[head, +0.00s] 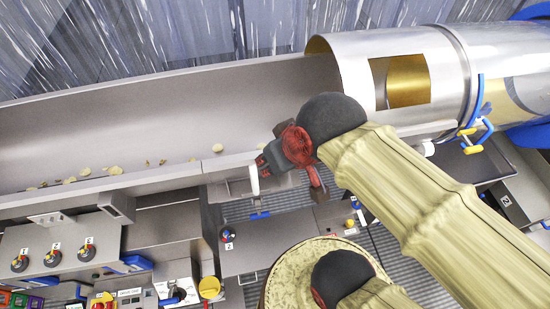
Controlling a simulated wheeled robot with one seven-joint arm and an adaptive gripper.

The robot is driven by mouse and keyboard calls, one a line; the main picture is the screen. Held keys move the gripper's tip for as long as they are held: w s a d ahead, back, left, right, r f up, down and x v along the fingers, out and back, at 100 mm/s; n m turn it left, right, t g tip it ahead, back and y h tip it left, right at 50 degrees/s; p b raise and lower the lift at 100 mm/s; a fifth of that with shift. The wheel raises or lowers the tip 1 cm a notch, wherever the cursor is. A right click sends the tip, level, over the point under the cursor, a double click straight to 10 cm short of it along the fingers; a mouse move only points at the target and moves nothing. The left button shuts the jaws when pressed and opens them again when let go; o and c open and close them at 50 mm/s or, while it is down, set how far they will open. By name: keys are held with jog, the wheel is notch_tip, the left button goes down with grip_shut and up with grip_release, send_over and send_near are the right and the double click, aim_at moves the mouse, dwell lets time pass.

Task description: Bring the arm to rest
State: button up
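My arm reaches up from the lower right in a tan sleeve, with a black rounded joint and a red wrist part. My gripper (266,162) is at its end, over the front edge of the long grey trough (120,120). It is small and dark here, and its fingers are partly hidden by the wrist, so I cannot tell whether they are open or shut. A short white rod-like part (253,180) shows right beside it; I cannot tell whether they touch. A second tan-sleeved section of my arm shows at the bottom.
A silver drum (349,52) with a rectangular opening stands at the right, close to my arm. Several pale chips (115,170) lie in the trough. Control panels with knobs (53,258) and a yellow round knob (209,287) are at lower left. Blue-and-yellow clamps (474,133) are on the drum.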

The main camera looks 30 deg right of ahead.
notch_tip(320, 180, down, 28)
jog(key=b, duration=2.7)
jog(key=shift+r+b, duration=0.2)
jog(key=shift+b, duration=0.15)
